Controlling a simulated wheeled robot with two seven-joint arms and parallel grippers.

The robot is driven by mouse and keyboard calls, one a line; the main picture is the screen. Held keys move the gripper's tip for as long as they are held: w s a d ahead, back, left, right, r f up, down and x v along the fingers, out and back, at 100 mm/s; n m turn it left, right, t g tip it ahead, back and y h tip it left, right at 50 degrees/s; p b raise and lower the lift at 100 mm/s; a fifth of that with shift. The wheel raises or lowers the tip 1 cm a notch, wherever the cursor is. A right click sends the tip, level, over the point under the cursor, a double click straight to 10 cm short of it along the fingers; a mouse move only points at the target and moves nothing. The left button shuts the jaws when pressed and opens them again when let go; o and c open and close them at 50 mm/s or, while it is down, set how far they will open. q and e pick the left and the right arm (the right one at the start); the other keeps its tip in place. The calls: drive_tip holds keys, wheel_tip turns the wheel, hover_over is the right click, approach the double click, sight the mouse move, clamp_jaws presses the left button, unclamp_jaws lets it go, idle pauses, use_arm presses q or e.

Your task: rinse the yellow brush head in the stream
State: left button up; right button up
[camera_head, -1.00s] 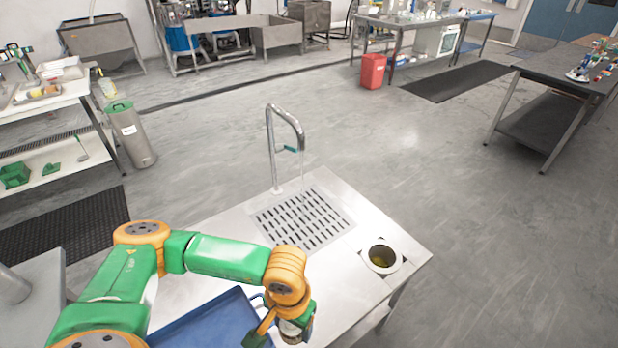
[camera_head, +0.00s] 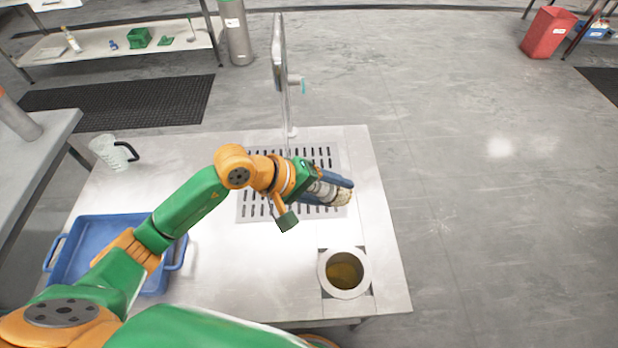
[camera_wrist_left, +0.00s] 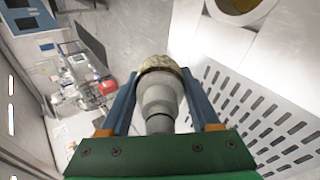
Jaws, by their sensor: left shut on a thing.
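My left gripper (camera_head: 338,191) is shut on a brush-like piece with a grey-white stepped body and a tan-yellow ribbed head (camera_wrist_left: 160,66). In the head view the head (camera_head: 344,197) points right, over the right edge of the slotted drain (camera_head: 322,150). The metal tap (camera_head: 279,60) with a teal lever stands behind the drain. My gripper and wrist are in front of its base. I cannot clearly make out the water stream or whether it touches the head. My right gripper is not in view.
A round metal well (camera_head: 360,262) with yellowish contents sits at the bench's front right. A blue tray (camera_head: 62,262) lies at the left under my arm. A clear jug (camera_head: 108,152) with a dark handle stands at the back left. The bench's right side is clear.

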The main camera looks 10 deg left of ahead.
use_arm(q)
drive_tip(key=w+a+f+n+t+b, duration=0.1)
drive_tip(key=w+a+n+t+b, duration=0.3)
drive_tip(key=w+a, duration=0.9)
drive_tip(key=t+b, duration=0.2)
drive_tip(key=b, duration=0.2)
drive_tip(key=shift+a+f+n, duration=0.25)
drive_tip(key=shift+a+n, duration=0.05)
drive_tip(key=shift+a, duration=0.05)
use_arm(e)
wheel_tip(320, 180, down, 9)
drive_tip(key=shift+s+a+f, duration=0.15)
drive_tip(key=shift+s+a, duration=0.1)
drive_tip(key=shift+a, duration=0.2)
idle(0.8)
